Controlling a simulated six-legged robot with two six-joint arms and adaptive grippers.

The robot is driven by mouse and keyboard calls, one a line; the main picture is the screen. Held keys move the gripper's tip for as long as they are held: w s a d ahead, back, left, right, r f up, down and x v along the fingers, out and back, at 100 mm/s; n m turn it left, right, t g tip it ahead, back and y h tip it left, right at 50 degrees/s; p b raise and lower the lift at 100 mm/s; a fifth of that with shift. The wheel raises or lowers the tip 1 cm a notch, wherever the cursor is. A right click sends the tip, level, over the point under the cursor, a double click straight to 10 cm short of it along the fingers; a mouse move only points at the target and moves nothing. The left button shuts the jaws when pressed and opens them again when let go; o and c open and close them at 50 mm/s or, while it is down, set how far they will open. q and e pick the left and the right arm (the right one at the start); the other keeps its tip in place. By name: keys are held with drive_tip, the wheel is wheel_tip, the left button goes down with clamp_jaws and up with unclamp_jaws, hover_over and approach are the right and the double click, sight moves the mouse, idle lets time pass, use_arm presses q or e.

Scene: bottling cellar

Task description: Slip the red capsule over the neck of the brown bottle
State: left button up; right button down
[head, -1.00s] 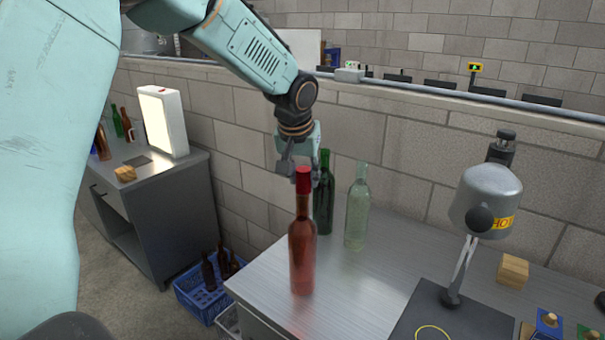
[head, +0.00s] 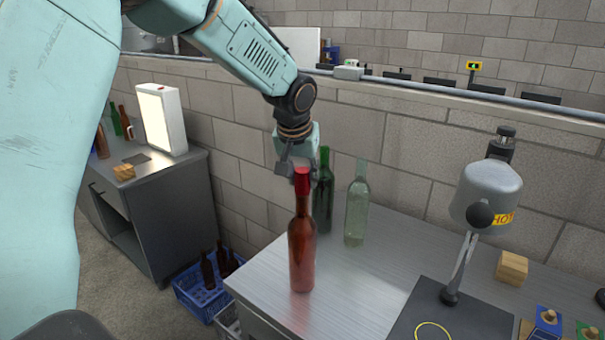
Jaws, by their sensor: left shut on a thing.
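The brown bottle (head: 302,250) stands upright near the front left edge of the metal bench and looks reddish brown. The red capsule (head: 302,184) is at the top of its neck and looks in line with it. The capsule's lower edge overlaps the neck in the picture; how far it encloses the neck I cannot tell. My left gripper (head: 299,170) reaches down from above and behind, shut on the capsule, its fingers partly hidden by it. My right gripper is not in view.
A green bottle (head: 323,205) and a clear bottle (head: 356,212) stand close behind, to the right. A grey heater marked HOT (head: 486,196) stands over a dark mat (head: 412,318) with a yellow ring. A wooden block (head: 511,268) lies right. A blue crate (head: 188,300) sits on the floor.

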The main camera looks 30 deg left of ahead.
sight(302, 190)
use_arm(q)
drive_tip(key=shift+w+d+f, duration=0.1)
drive_tip(key=shift+f, duration=0.05)
drive_tip(key=shift+f, duration=0.25)
drive_tip(key=shift+f+b, duration=0.35)
drive_tip(key=shift+b, duration=0.1)
idle(0.5)
drive_tip(key=shift+f, duration=0.1)
drive_tip(key=shift+f, duration=0.35)
drive_tip(key=shift+f+b, duration=0.65)
drive_tip(key=shift+f, duration=0.1)
